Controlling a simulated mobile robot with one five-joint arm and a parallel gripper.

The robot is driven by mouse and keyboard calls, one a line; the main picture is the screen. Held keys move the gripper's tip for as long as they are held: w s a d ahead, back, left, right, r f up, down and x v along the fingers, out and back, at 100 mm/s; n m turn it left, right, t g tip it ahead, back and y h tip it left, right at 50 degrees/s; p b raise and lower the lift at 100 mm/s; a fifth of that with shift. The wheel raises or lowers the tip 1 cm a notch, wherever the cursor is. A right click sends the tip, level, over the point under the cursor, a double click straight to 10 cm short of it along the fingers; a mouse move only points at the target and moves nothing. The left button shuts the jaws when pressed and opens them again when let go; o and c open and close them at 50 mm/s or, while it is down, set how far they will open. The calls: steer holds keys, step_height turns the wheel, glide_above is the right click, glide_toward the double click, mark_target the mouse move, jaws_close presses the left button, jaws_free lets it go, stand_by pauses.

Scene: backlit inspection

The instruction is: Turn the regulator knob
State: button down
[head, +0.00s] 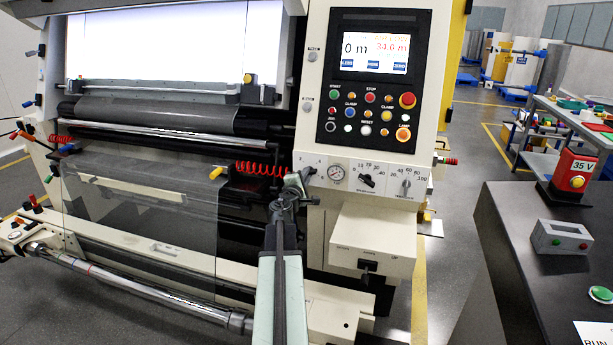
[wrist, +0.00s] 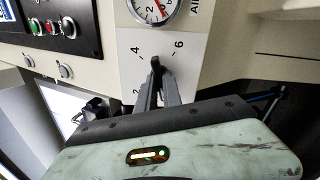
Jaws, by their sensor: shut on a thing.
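The regulator knob (wrist: 156,63) is small and dark, on a white scale plate (wrist: 136,40) marked 2, 4 and 6. It sits close to the round pressure gauge (wrist: 152,8), which has a red needle. My gripper (wrist: 157,78) is shut on the knob, one dark finger on each side. The knob's tip shows between the fingertips, pointing between 4 and 6. In the head view my gripper (head: 304,178) is at the left end of the lower panel strip, just left of the gauge (head: 337,172), and covers most of the knob there.
Right of the gauge are a black selector (head: 367,181) and a grey knob (head: 405,185). Above is a control panel (head: 368,118) with buttons under a screen (head: 376,52). A box (head: 372,240) juts out below. A dark bench (head: 545,262) stands at the right; a red coiled hose (head: 258,168) hangs left.

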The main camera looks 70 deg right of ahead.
steer(key=shift+n, duration=1.2)
steer(key=c, duration=1.5)
jaws_free()
steer(key=a, duration=0.8)
steer(key=shift+s, duration=0.2)
